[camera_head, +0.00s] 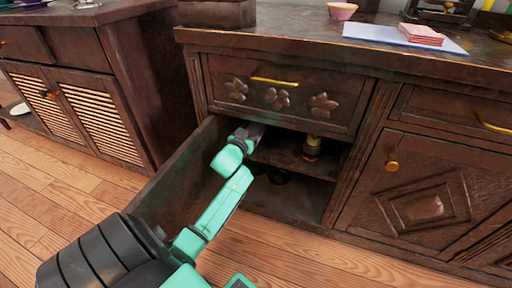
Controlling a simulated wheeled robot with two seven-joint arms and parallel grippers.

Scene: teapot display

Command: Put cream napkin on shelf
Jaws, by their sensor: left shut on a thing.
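My left arm reaches in from the bottom left to the open cabinet. My left gripper (253,131) is at the upper left of the cabinet opening, above the shelf (287,160). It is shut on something. Its fingertips are small and partly hidden, so I cannot make out the thing or tell whether it is the cream napkin. No cream napkin shows clearly elsewhere. My right gripper is not in view.
The cabinet door (178,180) stands open beside my left arm. A small jar (312,148) stands on the shelf's right. On the counter, red-and-white folded cloths (421,35) lie on a pale tray (372,33), near a pink bowl (342,11).

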